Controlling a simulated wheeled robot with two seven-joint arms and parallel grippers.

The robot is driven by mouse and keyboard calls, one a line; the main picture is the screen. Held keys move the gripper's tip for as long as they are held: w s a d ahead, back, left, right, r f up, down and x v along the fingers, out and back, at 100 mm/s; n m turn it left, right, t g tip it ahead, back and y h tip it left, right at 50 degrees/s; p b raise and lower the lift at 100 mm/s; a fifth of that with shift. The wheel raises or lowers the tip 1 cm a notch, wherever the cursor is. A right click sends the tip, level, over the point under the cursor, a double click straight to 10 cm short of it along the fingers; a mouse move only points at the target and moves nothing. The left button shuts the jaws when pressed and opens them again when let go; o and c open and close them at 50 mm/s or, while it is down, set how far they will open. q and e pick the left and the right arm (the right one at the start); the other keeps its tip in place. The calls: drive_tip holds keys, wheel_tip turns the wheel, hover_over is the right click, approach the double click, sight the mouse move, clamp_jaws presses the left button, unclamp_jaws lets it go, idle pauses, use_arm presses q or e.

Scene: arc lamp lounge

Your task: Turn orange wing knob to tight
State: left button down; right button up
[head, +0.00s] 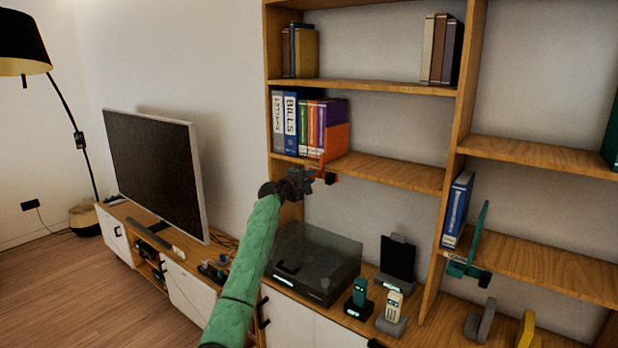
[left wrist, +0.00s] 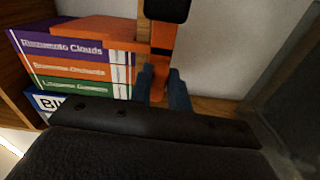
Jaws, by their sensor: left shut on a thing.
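An orange bookend (head: 336,140) stands against the books on the middle shelf, and its clamp hangs at the shelf's front edge. In the left wrist view the orange bookend plate (left wrist: 95,32) and an orange upright part (left wrist: 165,42) show, with a black end piece (left wrist: 168,8) on it. My left gripper (head: 312,178) is at this clamp, at shelf-edge height. In the left wrist view my left gripper (left wrist: 161,88) is shut on the orange wing knob (left wrist: 157,86), which the fingers partly hide. The knob's turn angle cannot be told. My right gripper is not in view.
Books and binders (head: 300,122) stand left of the bookend. A teal bookend (head: 470,262) with a similar clamp is on the lower right shelf. A dark-lidded turntable (head: 315,262) and phones (head: 392,308) stand below. The middle shelf (head: 400,173) is free right of the bookend.

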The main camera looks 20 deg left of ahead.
use_arm(q)
drive_tip(key=shift+n, duration=0.6)
drive_tip(key=c, duration=1.3)
unclamp_jaws()
drive_tip(key=shift+a, duration=0.1)
drive_tip(key=shift+s+a+f, duration=0.15)
drive_tip(key=shift+s, duration=0.35)
drive_tip(key=shift+s+a+f+b, duration=0.1)
drive_tip(key=shift+s+a+b, duration=0.1)
drive_tip(key=shift+s+b, duration=0.3)
drive_tip(key=v, duration=0.2)
drive_tip(key=b+v, duration=0.2)
drive_tip(key=v, duration=0.1)
drive_tip(key=shift+s+a+r, duration=0.15)
drive_tip(key=shift+s+r, duration=0.1)
drive_tip(key=shift+s, duration=0.05)
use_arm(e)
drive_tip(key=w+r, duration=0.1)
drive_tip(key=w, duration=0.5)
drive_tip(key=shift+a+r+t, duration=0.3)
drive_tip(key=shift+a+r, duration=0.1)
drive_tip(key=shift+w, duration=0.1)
